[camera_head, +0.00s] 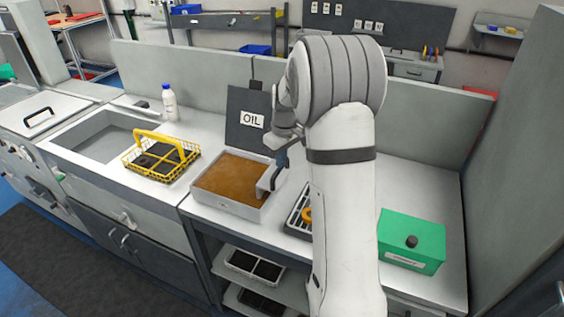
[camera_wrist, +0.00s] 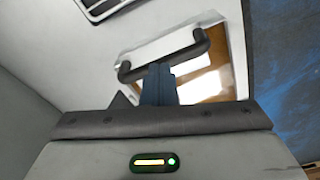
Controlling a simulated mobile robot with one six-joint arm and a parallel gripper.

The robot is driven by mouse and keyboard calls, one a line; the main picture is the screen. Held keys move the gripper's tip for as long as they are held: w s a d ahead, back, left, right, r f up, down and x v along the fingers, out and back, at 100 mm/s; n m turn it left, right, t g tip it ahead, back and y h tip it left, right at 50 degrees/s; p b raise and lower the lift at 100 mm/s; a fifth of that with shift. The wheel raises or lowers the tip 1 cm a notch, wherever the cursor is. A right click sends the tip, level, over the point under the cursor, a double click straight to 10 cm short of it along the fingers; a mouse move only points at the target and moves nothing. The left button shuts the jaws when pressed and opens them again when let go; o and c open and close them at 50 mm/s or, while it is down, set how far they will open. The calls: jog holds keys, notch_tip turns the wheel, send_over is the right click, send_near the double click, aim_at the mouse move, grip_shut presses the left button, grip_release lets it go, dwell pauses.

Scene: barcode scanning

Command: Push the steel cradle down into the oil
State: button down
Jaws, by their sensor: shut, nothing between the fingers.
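The steel cradle (camera_head: 267,178) shows as a pale bracket at the right end of the oil tank (camera_head: 243,207). The brown oil (camera_head: 228,184) fills the tank, and its open lid marked OIL (camera_head: 247,105) stands behind. In the wrist view the cradle's dark bar handle (camera_wrist: 200,46) crosses a pale plate, with brown oil (camera_wrist: 208,84) below it. My gripper (camera_head: 282,158) is shut and empty, pointing down at the handle. In the wrist view its blue fingertips (camera_wrist: 157,68) overlap the handle; I cannot tell if they touch. My arm hides part of the cradle.
A yellow wire basket (camera_head: 160,158) stands left of the tank beside the sink (camera_head: 85,140). A white bottle (camera_head: 169,103) stands behind it. Right of the tank are a dark slotted tray (camera_head: 297,222), an orange ring (camera_head: 307,214) and a green box (camera_head: 411,240).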

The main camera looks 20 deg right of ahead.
jog(key=shift+f+b, duration=0.35)
jog(key=shift+f, duration=0.55)
jog(key=shift+r, duration=0.3)
jog(key=s, duration=0.1)
jog(key=s+d+r, duration=0.1)
jog(key=shift+s+d, duration=0.15)
jog(key=shift+s, duration=0.25)
notch_tip(320, 180, up, 8)
jog(key=b, duration=0.1)
jog(key=shift+s+d, duration=0.15)
jog(key=shift+s, duration=0.15)
jog(key=shift+f, duration=0.15)
